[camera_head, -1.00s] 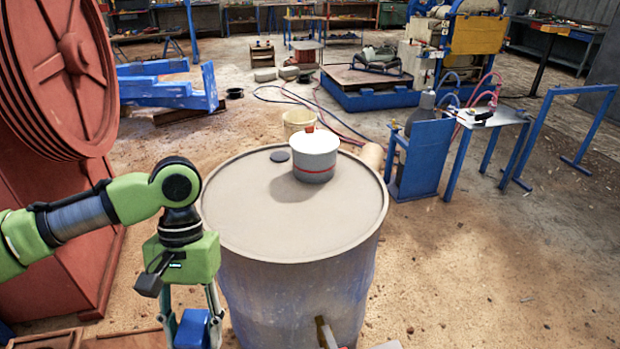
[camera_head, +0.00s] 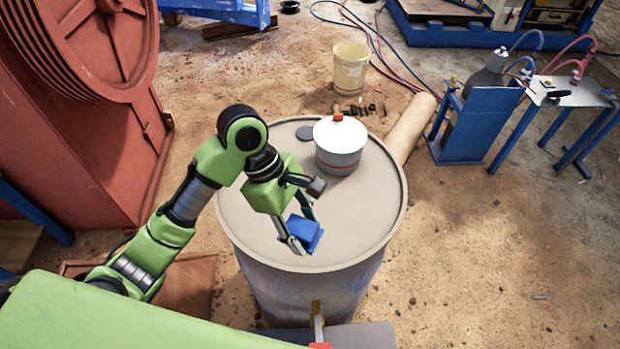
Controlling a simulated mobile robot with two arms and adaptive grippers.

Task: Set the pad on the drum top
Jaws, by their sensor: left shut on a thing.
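The pad is a small blue block (camera_head: 305,231), held between the fingers of my left gripper (camera_head: 301,234). The gripper is shut on it over the near part of the drum top. I cannot tell whether the pad touches the top or hangs just above it. The drum (camera_head: 358,232) is a grey upright barrel with a flat, rimmed top. The near middle and right of the top are bare. My right gripper is not in view.
A white pot with a red band (camera_head: 340,160) stands on the far part of the drum top, beside a dark round cap (camera_head: 305,132). A red machine (camera_head: 75,130) stands at left. A beige bucket (camera_head: 350,67) and blue-framed table (camera_head: 570,92) stand beyond.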

